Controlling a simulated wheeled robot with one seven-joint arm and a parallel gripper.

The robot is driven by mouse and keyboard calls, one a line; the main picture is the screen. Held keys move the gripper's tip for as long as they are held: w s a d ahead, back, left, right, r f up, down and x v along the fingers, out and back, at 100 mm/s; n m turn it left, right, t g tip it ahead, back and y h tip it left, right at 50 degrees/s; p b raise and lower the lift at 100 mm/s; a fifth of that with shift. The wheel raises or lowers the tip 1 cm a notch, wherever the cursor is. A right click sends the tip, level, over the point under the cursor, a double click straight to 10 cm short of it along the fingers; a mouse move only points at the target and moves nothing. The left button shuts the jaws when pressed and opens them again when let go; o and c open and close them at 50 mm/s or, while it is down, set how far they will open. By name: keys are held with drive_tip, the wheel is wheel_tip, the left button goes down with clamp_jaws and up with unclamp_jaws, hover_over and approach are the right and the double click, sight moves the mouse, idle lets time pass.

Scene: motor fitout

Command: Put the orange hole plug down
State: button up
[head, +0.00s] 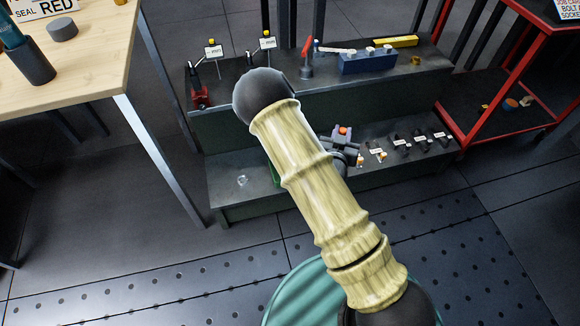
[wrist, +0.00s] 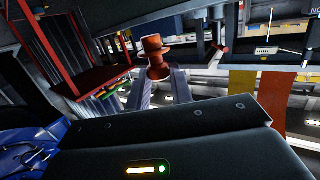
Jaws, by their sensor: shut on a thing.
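The orange hole plug (wrist: 155,45) shows in the wrist view as a flanged, stepped orange-brown piece. It stands between the tips of the two grey fingers of my gripper (wrist: 158,74), which is shut on it. In the head view my gripper (head: 341,137) is partly hidden behind my arm, with the orange plug (head: 343,131) at its tips. It shows in front of the dark two-level bench, over its lower shelf (head: 236,199). I cannot tell how high the plug is above that shelf.
Several small labelled parts (head: 402,144) line the lower shelf to the right of my gripper. A blue block (head: 368,62) and a red clamp (head: 200,95) stand on the upper level. A red cart (head: 480,62) is at the right, a wooden table (head: 95,65) at the left.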

drive_tip(key=w+a+f+n+y+b, duration=0.2)
drive_tip(key=a+f+b, duration=0.5)
drive_tip(key=f, duration=0.1)
drive_tip(key=w+a+f+n+y+b, duration=0.2)
drive_tip(key=a+f+y+b, duration=0.1)
drive_tip(key=a+f+b, duration=0.4)
wheel_tip(320, 180, down, 2)
drive_tip(key=shift+a+f+t+y, duration=0.15)
drive_tip(key=shift+f+t+y, duration=0.05)
drive_tip(key=shift+t+y, duration=0.1)
drive_tip(key=shift+s+f, duration=0.1)
wheel_tip(320, 180, down, 6)
drive_tip(key=b, duration=0.3)
drive_tip(key=shift+b, duration=0.4)
drive_tip(key=shift+f, duration=0.1)
drive_tip(key=shift+f+b, duration=1.3)
drive_tip(key=shift+f, duration=0.5)
drive_tip(key=shift+f, duration=0.35)
drive_tip(key=o, duration=0.8)
drive_tip(key=shift+o, duration=0.7)
drive_tip(key=shift+f, duration=0.1)
